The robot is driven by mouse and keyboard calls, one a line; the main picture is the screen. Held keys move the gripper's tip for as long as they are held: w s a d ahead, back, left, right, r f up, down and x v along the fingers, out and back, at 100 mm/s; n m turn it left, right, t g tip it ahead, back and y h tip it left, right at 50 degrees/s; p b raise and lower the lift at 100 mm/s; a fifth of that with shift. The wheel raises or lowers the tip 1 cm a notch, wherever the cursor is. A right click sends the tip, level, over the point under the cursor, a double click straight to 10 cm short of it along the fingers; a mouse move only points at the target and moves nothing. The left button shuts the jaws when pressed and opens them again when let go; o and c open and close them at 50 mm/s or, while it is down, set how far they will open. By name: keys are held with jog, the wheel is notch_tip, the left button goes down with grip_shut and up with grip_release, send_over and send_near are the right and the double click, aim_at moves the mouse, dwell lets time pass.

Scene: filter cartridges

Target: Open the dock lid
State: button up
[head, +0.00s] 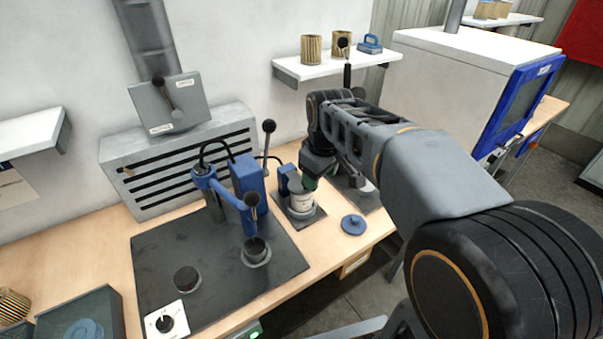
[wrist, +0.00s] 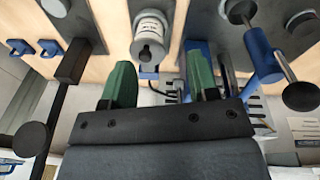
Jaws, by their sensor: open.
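My gripper (head: 313,178) is over the back of the bench, just behind and right of a white canister (head: 301,201) on a dark base. In the wrist view its two green fingers (wrist: 160,70) are apart with nothing between them; the canister (wrist: 150,32) shows beyond them. Right of the gripper is a second dark base (head: 362,199), partly hidden by my arm. A black post (wrist: 75,62) with a round knob (wrist: 31,138) rises there in the wrist view. I cannot tell which part is the dock lid, or whether it is shut.
A blue press (head: 247,180) with ball-ended levers stands left of the canister on a dark mat (head: 165,245). A blue disc (head: 354,224) lies near the bench's front edge. A wall shelf (head: 340,65) holds cartridges. A white cabinet (head: 450,75) stands at right.

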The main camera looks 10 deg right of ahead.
jog(key=w+r+n+g+p, duration=0.1)
jog(key=w+r+n+g, duration=0.15)
jog(key=w+n, duration=0.55)
jog(key=m, duration=0.2)
send_near(299, 185)
jog(key=shift+t, duration=0.35)
jog(key=f, duration=0.2)
jog(key=s+d+f, duration=0.1)
jog(key=f, duration=0.1)
jog(key=s+f, duration=0.1)
jog(key=f, duration=0.1)
jog(key=shift+s+d+p, duration=0.25)
jog(key=shift+p, duration=0.05)
jog(key=shift+c, duration=0.2)
jog(key=shift+r, duration=0.1)
grip_shut()
